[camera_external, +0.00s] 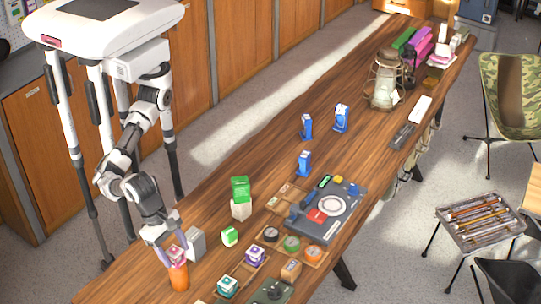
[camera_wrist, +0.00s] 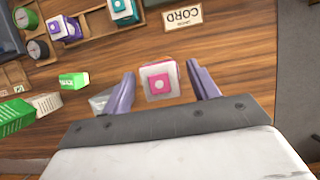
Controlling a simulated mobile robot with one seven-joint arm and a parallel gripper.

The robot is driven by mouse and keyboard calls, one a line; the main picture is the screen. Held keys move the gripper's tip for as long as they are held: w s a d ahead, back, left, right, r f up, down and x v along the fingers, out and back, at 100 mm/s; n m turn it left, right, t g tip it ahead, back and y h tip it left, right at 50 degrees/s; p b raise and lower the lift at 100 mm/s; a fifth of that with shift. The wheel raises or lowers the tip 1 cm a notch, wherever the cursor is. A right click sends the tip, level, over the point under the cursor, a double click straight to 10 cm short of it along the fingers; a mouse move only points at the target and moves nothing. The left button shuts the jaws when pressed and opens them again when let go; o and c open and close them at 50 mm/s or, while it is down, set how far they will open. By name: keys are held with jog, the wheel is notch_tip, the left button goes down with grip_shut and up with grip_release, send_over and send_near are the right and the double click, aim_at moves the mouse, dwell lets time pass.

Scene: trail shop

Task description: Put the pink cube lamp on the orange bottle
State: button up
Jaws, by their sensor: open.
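The pink cube lamp (camera_external: 177,254), a small white and pink cube, sits on top of the upright orange bottle (camera_external: 179,277) near the table's front left edge. My gripper (camera_external: 173,251) is open, with its purple fingers around the lamp. In the wrist view, the lamp (camera_wrist: 160,82) shows its pink top between the fingers of my gripper (camera_wrist: 162,85), with a gap on each side.
A grey block (camera_external: 196,243) stands close beside the bottle. A green box (camera_external: 230,236), a purple cube (camera_external: 255,254) and a teal cube (camera_external: 228,286) are to the right. A green-and-white carton (camera_external: 240,198) stands further back. Bare wood lies at the front left.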

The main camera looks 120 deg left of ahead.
jog(key=b+v, duration=0.2)
jog(key=v, duration=1)
